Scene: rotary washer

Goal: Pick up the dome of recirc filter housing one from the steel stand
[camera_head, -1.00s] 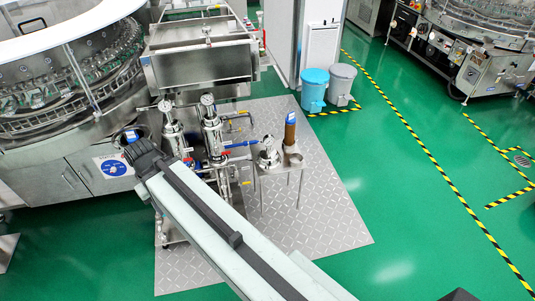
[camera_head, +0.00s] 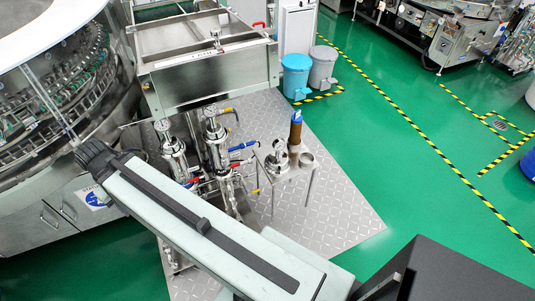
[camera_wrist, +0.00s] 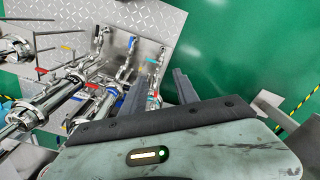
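The steel stand (camera_head: 293,176) is a small plate on thin legs, right of the filter housings in the head view. The shiny dome (camera_head: 279,159) sits on its left part. In the wrist view, a shiny rounded part (camera_wrist: 12,48) at the left edge looks like the dome on the stand, partly cut off. My gripper (camera_wrist: 158,88) has its two grey fingers apart, with nothing seen between them. It points toward the housings and pipes, away from the dome. The head view does not show the fingers.
Upright steel housings with gauges (camera_head: 215,135) and valves stand left of the stand. The rotary washer (camera_head: 40,100) is at the far left. A blue bin (camera_head: 296,77) and a grey bin (camera_head: 322,68) stand behind. The green floor (camera_head: 390,170) on the right is clear.

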